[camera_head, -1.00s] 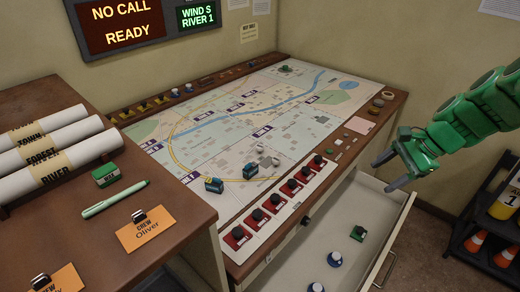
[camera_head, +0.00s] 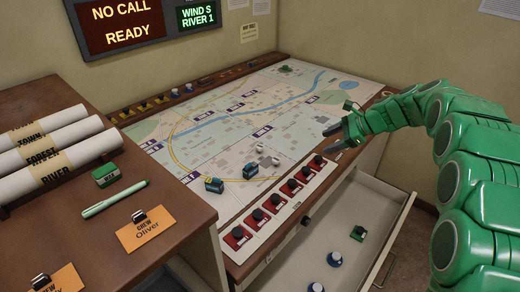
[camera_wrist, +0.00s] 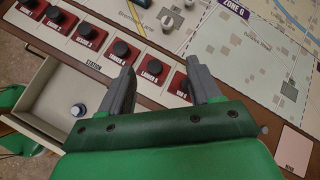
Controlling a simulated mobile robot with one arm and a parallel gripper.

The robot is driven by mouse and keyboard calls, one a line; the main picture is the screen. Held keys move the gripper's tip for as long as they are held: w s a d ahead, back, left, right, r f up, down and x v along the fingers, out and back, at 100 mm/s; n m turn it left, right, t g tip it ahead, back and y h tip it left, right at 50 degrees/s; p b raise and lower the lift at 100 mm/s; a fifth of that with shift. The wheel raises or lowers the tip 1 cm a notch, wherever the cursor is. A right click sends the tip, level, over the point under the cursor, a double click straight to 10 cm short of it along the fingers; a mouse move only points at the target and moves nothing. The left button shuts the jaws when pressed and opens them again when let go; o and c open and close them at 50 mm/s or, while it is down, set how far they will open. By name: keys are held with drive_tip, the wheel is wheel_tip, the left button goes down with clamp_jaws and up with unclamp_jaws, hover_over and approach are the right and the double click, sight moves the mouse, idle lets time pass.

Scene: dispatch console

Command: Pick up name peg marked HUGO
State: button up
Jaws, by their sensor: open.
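No lettering reading HUGO is legible in any view, so I cannot tell which piece is that name peg. My gripper (camera_head: 336,138) is open and empty, above the right part of the console. In the wrist view its fingers (camera_wrist: 160,72) are spread over the row of red switch panels (camera_wrist: 154,70).
On the left desk are rolled maps (camera_head: 50,150), a green pen (camera_head: 115,199) and an orange Oliver card (camera_head: 145,229).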

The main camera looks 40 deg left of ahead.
drive_tip(key=w+a+f+m+g+y, duration=0.15)
drive_tip(key=a+f, duration=0.35)
drive_tip(key=a, duration=0.6)
drive_tip(key=m+y, duration=0.2)
approach(262, 147)
drive_tip(key=shift+a+g, duration=0.45)
drive_tip(key=shift+a, duration=0.1)
drive_tip(key=shift+f+x, duration=0.2)
drive_tip(key=shift+x, duration=1.4)
drive_tip(key=shift+f+x, duration=0.15)
drive_tip(key=shift+x, duration=1.4)
drive_tip(key=shift+s+a+f, duration=0.1)
drive_tip(key=shift+a+f, duration=0.05)
drive_tip(key=shift+a, duration=0.4)
drive_tip(key=c, duration=1.1)
